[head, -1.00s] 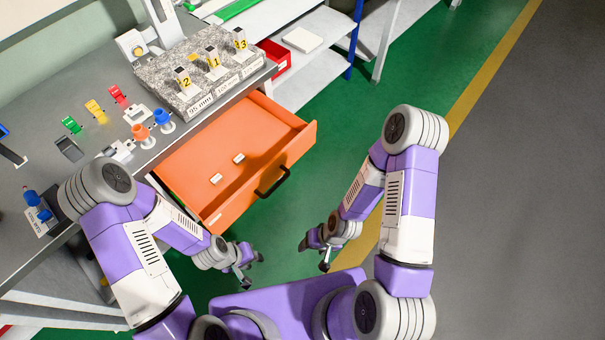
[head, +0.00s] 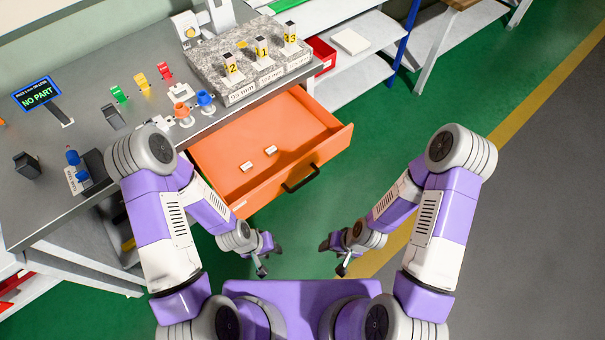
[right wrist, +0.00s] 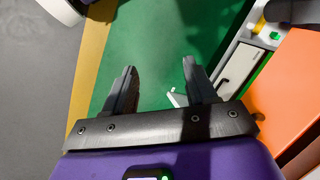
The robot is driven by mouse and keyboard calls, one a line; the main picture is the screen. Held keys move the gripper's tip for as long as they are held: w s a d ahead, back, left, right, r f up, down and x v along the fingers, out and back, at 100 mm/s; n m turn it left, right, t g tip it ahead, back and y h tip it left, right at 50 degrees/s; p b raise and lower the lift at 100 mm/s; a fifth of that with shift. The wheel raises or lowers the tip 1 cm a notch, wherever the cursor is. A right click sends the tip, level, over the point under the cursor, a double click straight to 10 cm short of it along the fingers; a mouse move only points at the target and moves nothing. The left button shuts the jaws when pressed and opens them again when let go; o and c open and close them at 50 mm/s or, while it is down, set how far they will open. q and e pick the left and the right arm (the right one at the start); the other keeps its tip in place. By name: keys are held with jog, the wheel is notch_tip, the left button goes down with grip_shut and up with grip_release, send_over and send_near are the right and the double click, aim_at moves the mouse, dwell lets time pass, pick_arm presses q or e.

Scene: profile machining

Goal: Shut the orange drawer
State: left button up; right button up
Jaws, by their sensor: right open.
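The orange drawer (head: 225,173) is pulled out from under the grey workbench in the head view. Its black handle (head: 301,178) is on the front panel. Two small white pieces lie inside on the drawer floor. My left gripper (head: 265,258) hangs in front of the drawer's near left corner, apart from it; its finger gap is too small to read. My right gripper (head: 337,257) is lower right of the handle, apart from it. In the right wrist view, my right gripper (right wrist: 160,85) is open and empty, and an orange panel (right wrist: 285,95) shows at the right edge.
The workbench (head: 60,190) holds a granite block (head: 245,70) with numbered parts, coloured clips, and a small screen reading NO PART (head: 38,93). A red bin (head: 320,55) sits on a shelf behind. Green floor right of the drawer is clear.

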jog(key=w+r+m+t+b, duration=0.1)
jog(key=w+b, duration=0.1)
jog(key=w, duration=0.1)
jog(key=w+r+m+t+b, duration=0.1)
jog(key=w+b, duration=0.1)
jog(key=w, duration=0.1)
jog(key=w+r+m+t+b, duration=0.1)
jog(key=w+b, duration=0.2)
jog(key=shift+a+r+m+y, duration=0.2)
jog(key=shift+m+y, duration=0.1)
jog(key=shift+y, duration=0.1)
jog(key=c, duration=1)
jog(key=w+r+m+t+b, duration=0.2)
jog(key=w+r+m+b, duration=0.1)
jog(key=w+r+b, duration=0.1)
jog(key=shift+d+r+t+b, duration=0.3)
jog(key=shift+r+b, duration=0.3)
jog(key=shift+r, duration=0.35)
jog(key=w+a+f+b, duration=0.6)
jog(key=w+f, duration=0.1)
jog(key=w, duration=0.1)
jog(key=shift+a+m, duration=0.25)
jog(key=shift+m, duration=0.15)
jog(key=shift+w+f, duration=0.1)
jog(key=shift+w, duration=0.1)
